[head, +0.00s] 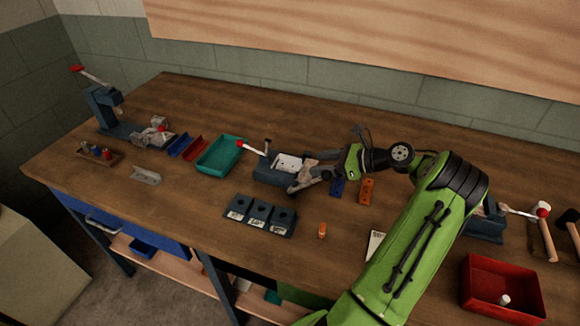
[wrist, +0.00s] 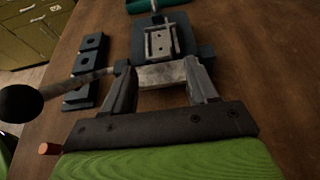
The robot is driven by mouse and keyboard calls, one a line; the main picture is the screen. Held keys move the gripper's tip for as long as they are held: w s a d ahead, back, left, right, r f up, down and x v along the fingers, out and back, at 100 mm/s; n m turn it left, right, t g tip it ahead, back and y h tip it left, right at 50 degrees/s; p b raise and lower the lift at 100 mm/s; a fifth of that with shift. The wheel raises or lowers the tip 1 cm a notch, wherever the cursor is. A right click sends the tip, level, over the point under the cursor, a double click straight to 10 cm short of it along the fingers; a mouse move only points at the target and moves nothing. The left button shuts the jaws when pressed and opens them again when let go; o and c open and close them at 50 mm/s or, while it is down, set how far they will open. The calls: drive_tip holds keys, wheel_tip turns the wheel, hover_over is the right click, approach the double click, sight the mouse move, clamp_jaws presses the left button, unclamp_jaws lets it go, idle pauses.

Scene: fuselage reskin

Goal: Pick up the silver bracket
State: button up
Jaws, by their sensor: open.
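A silver angled bracket (head: 146,175) lies on the bench at the left in the head view, well away from my gripper. My gripper (head: 305,176) is open beside the dark clamp fixture near the middle of the bench. In the wrist view its two fingers (wrist: 158,70) stand on either side of a pale metal piece (wrist: 163,78) at the fixture's near edge. I cannot tell whether that piece is loose, part of the fixture, or touched by the fingers. A silver plate with holes (wrist: 160,42) lies on the fixture. My gripper partly hides the fixture in the head view.
A teal tray (head: 221,154) is left of the fixture. A dark block row (head: 262,216) and an orange cylinder (head: 322,231) are in front. A ball-ended lever (wrist: 70,87) reaches left in the wrist view. A red bin (head: 503,285) is at the right.

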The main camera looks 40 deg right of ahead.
drive_tip(key=b+x, duration=0.1)
drive_tip(key=x, duration=0.3)
drive_tip(key=shift+w, duration=0.1)
drive_tip(key=c, duration=1)
wheel_tip(320, 180, up, 10)
drive_tip(key=p, duration=0.4)
drive_tip(key=shift+c, duration=0.2)
